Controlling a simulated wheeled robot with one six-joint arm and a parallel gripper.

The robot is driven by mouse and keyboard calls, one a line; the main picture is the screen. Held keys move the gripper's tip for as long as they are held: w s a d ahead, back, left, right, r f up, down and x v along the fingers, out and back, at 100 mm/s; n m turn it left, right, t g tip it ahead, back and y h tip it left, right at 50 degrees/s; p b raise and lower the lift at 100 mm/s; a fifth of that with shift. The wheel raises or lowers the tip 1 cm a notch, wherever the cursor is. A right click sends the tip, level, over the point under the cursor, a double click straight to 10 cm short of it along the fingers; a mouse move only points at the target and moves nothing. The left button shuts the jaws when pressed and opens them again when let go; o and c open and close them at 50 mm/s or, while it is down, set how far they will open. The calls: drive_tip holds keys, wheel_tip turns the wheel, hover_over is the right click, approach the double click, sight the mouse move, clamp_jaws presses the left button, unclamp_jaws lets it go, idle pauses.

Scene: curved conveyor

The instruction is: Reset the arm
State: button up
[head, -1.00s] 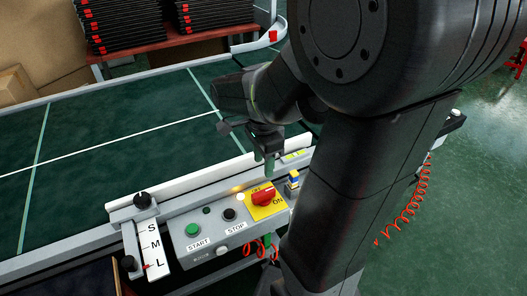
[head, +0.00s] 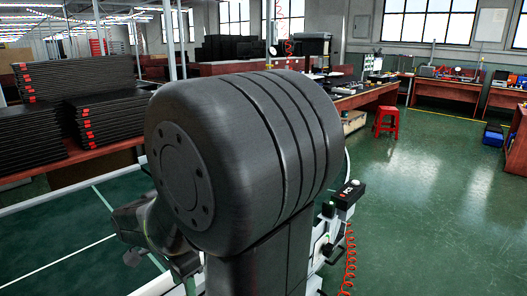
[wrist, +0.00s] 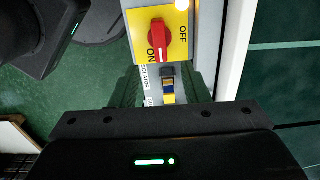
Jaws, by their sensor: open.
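In the head view my arm fills the middle, bent over the green conveyor (head: 60,240). My wrist shows at the lower left there, and the fingertips are not clear.
Stacks of black trays (head: 75,85) stand on a red-brown table behind the conveyor. A black box with a coiled red cable (head: 349,195) is right of my arm. A red stool (head: 386,118) and workbenches stand farther back. The green floor at right is open.

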wheel_tip(320, 180, down, 11)
drive_tip(key=shift+f+b, duration=0.15)
drive_tip(key=shift+b, duration=0.9)
